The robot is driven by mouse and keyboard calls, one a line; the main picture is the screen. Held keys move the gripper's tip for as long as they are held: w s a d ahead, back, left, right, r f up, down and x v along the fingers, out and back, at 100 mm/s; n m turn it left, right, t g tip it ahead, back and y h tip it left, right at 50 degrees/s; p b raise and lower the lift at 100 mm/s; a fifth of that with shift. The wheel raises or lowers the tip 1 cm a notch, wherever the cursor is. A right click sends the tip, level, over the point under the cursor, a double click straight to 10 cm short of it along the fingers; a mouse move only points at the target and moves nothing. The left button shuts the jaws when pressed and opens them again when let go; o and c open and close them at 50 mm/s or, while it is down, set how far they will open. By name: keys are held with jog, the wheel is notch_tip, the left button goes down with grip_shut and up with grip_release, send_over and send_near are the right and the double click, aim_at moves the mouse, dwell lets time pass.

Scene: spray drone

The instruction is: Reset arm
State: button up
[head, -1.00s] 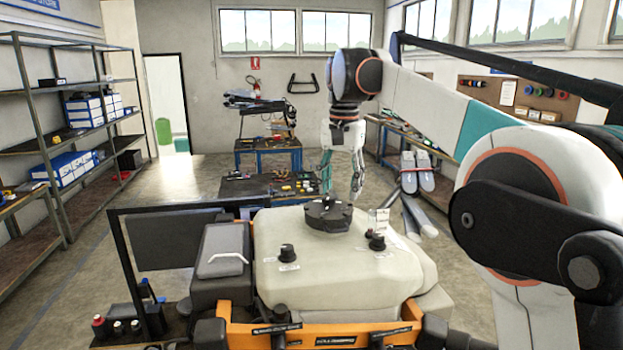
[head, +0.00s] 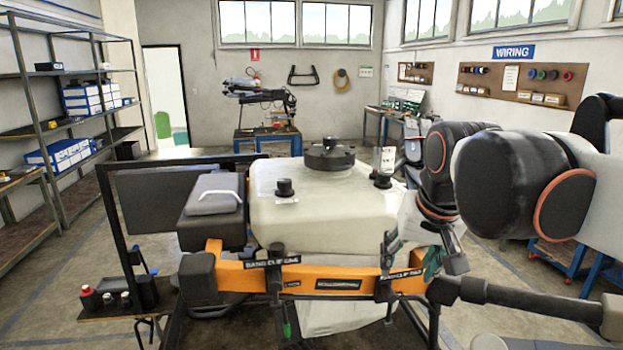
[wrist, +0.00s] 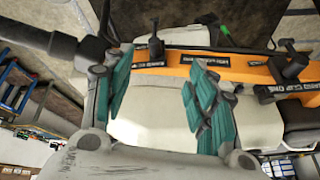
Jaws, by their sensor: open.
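My gripper (head: 436,262) is at the right front of the spray drone, pointing down beside the orange frame bar (head: 335,284). In the wrist view my gripper (wrist: 160,78) has its two teal-padded fingers spread apart with nothing between them. The drone's pale tank (head: 305,215) stands behind the orange bar, its black round lid (head: 329,155) seated on top. My arm is folded, with its elbow at the right of the head view. The orange bar (wrist: 160,73) and the tank (wrist: 150,128) show beyond the fingers. I cannot tell how near the fingers are to the frame.
A black boom (head: 530,299) extends right from the drone's frame, close under my arm. Small bottles stand on a side shelf (head: 105,313) at left. Steel shelving (head: 45,130) lines the left wall. A blue workbench (head: 268,134) stands at the back. Floor is open at left.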

jog(key=s+d+f+n+t+b, duration=0.1)
jog(key=s+f+b, duration=0.3)
jog(key=f, duration=0.7)
jog(key=s+d+f+t+b, duration=0.1)
jog(key=s+f+b, duration=0.3)
jog(key=s+f, duration=0.4)
notch_tip(320, 180, down, 3)
jog(key=shift+s+d+f+n, duration=0.15)
jog(key=shift+s+d+n, duration=0.1)
jog(key=shift+d+n, duration=0.25)
